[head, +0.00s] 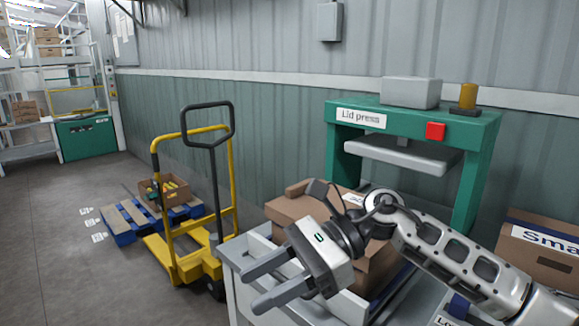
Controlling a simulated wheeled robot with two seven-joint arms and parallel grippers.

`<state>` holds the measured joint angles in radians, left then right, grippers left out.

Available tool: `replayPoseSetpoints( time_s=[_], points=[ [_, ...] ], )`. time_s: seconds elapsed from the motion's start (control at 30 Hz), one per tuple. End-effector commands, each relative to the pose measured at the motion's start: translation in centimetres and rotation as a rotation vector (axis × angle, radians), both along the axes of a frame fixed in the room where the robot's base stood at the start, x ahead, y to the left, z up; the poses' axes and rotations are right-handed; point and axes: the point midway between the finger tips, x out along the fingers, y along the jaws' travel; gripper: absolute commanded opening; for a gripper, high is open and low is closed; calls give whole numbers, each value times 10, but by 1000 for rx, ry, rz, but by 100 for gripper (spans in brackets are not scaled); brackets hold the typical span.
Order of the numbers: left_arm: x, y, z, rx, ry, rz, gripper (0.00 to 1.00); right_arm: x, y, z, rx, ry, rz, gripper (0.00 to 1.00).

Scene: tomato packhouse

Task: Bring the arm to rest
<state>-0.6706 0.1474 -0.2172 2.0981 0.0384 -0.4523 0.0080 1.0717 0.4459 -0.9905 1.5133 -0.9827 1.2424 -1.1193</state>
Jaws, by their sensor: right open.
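My right gripper (262,283) is in front of the lid press, at the left end of a grey bench. Its two fingers point left and stand apart, with nothing between them. My right arm (440,243) comes in from the lower right, bent at the wrist. My left gripper is not in view.
A green lid press (483,130) with a grey plate (405,153) stands behind my arm. Cardboard boxes (287,210) sit on the grey bench (233,262) below it. Another box (540,262) is at right. A yellow pallet truck (233,178) and a blue pallet (124,238) stand left. Floor is clear further left.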

Motion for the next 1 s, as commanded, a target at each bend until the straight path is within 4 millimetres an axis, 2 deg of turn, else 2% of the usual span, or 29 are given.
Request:
replayPoseSetpoints(
  time_s=[0.03, 0.07, 0.17, 0.27, 0.37, 0.47, 0.53, 0.63, 0.7, 0.73, 0.8, 0.9, 1.0],
  points=[
    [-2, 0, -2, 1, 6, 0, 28, -11, 15, -2, 108, 157, -54, 43],
    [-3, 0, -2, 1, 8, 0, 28, -15, 21, 1, 171, 253, -93, 43],
    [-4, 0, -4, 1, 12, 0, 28, -16, 30, 8, 366, 598, -225, 43],
    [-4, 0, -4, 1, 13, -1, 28, -6, 23, 6, 540, 968, -360, 43],
    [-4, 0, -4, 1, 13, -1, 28, 9, 2, -12, 701, 1358, -494, 43],
    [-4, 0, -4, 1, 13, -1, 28, 21, -30, -49, 855, 1755, -627, 43],
    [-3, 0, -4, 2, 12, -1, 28, 22, -55, -86, 961, 2037, -719, 43],
    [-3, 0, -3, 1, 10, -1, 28, 8, -92, -149, 1119, 2432, -848, 43],
    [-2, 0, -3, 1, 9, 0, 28, -12, -116, -191, 1228, 2676, -929, 43],
    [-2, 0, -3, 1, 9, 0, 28, -23, -124, -207, -1229, -2676, 926, 43],
    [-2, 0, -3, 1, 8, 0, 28, -49, -142, -241, -1150, -2478, 859, 43],
    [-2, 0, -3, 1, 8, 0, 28, -85, -158, -274, -1069, -2260, 788, 43],
    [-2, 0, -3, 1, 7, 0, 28, -110, -168, -294, -1022, -2122, 743, 43]
  ],
)
